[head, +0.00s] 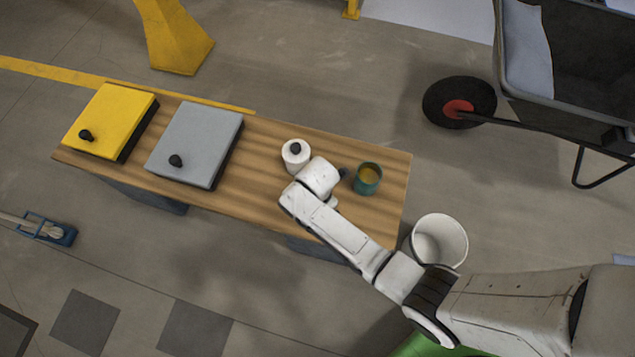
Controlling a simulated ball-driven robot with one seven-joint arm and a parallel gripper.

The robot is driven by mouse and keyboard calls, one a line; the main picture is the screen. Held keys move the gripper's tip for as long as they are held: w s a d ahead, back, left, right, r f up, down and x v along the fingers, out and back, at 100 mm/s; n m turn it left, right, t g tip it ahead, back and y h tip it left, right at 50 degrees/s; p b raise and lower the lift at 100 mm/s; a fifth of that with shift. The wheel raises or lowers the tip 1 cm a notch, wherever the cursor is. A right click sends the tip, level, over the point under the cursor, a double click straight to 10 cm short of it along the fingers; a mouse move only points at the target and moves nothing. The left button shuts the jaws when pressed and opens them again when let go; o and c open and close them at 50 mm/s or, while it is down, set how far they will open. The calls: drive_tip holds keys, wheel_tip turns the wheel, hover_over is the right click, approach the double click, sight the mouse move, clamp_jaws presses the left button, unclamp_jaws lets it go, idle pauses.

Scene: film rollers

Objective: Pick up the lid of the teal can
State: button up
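The teal can (367,181) stands upright near the right end of the wooden table. Inside its teal rim is a round yellow-orange surface; I cannot tell whether this is a lid or the contents. No separate lid with a knob shows on it. My gripper (343,173) is just left of the teal can, at the end of my white arm. Only a small dark part of it shows, and the wrist hides the rest. I cannot see whether its fingers are apart or hold anything.
A white can (296,160) with a black knob stands left of my wrist. A grey box (205,135) and a yellow box (112,112), both with black knobs, occupy the table's (262,190) left part. A white bucket (440,240) and a wheelbarrow (530,65) are to the right.

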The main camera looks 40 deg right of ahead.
drive_tip(key=shift+f, duration=0.4)
drive_tip(key=c, duration=0.8)
drive_tip(key=shift+r, duration=0.15)
